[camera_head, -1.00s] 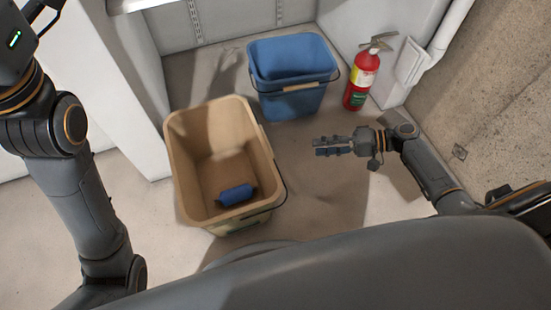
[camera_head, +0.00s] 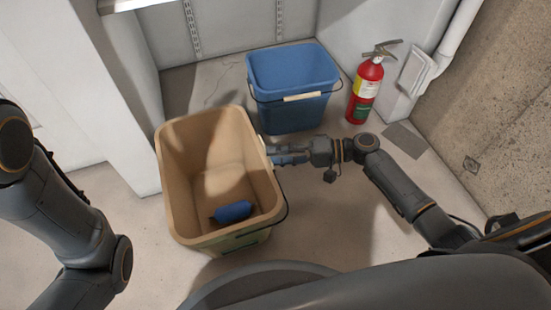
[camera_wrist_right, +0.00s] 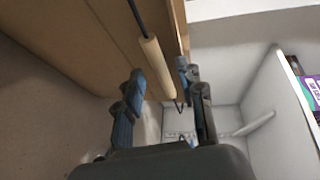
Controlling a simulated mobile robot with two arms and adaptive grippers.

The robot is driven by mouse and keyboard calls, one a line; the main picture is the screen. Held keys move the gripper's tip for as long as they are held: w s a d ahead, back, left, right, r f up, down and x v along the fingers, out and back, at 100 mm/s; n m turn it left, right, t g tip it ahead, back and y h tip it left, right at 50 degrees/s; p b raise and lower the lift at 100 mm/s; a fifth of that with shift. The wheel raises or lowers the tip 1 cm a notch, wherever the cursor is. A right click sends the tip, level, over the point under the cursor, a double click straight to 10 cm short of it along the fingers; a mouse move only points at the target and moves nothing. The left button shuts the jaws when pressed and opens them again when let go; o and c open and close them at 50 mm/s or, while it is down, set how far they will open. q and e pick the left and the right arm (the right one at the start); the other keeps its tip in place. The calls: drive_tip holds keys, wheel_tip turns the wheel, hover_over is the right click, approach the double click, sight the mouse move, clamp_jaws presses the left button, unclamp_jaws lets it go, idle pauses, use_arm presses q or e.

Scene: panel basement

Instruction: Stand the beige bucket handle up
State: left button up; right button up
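The beige bucket (camera_head: 170,190) stands on the floor at the centre left of the head view. Its black wire handle (camera_head: 285,212) hangs down along its right side. In the right wrist view the handle's pale grip (camera_wrist_right: 154,68) lies between the two spread fingers of my right gripper (camera_wrist_right: 161,76), with gaps showing beside it. In the head view my right gripper (camera_head: 272,155) is at the bucket's right wall, its fingertips close to the rim. My left arm shows at the left edge, but its gripper is out of frame.
A blue roll (camera_head: 233,211) lies inside the beige bucket. A blue bucket (camera_head: 292,115) with its handle down stands behind my right gripper. A red fire extinguisher (camera_head: 365,92) stands by the wall at the right. Floor is free to the right of the beige bucket.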

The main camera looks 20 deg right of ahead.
drive_tip(key=shift+w+a, duration=0.2)
drive_tip(key=shift+a, duration=0.3)
clamp_jaws()
